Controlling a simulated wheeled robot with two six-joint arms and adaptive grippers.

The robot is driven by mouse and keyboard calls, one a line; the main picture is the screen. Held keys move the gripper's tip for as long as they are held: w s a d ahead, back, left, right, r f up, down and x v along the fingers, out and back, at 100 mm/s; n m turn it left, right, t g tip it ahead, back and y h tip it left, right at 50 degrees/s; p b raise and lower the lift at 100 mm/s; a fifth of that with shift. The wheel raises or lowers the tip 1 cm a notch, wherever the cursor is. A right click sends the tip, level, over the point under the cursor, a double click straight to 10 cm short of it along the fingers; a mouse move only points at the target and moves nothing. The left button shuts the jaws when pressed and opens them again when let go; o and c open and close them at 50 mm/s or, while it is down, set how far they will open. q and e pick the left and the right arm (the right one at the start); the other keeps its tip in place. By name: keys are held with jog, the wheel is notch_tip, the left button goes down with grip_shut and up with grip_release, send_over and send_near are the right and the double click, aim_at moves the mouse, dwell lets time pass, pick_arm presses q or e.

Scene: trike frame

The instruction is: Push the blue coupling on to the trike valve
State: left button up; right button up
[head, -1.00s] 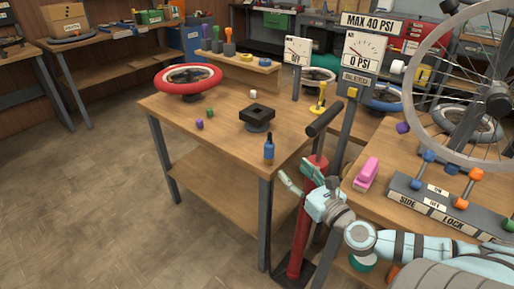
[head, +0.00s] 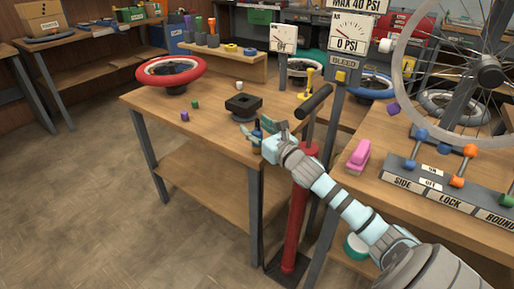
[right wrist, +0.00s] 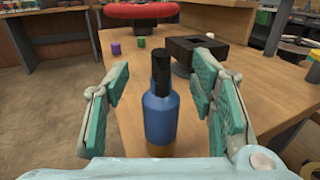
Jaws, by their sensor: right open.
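The blue coupling (right wrist: 160,118), a blue bottle shape with a black top, stands upright at the near corner of the wooden table. In the head view it is mostly hidden by my right gripper (head: 264,133). In the right wrist view it stands between my two open fingers, with a gap on either side. The spoked trike wheel (head: 399,62) is at the upper right in the head view. I cannot make out its valve. My left gripper is not in view.
A black square block (head: 243,104) sits behind the coupling, and a red-rimmed wheel (head: 171,72) lies further back. A red pump (head: 293,220) stands right of the table. A pink object (head: 357,157) and a lever panel (head: 440,186) are on the right bench.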

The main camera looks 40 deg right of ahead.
jog(key=shift+c, duration=0.2)
jog(key=shift+s, duration=0.1)
grip_shut()
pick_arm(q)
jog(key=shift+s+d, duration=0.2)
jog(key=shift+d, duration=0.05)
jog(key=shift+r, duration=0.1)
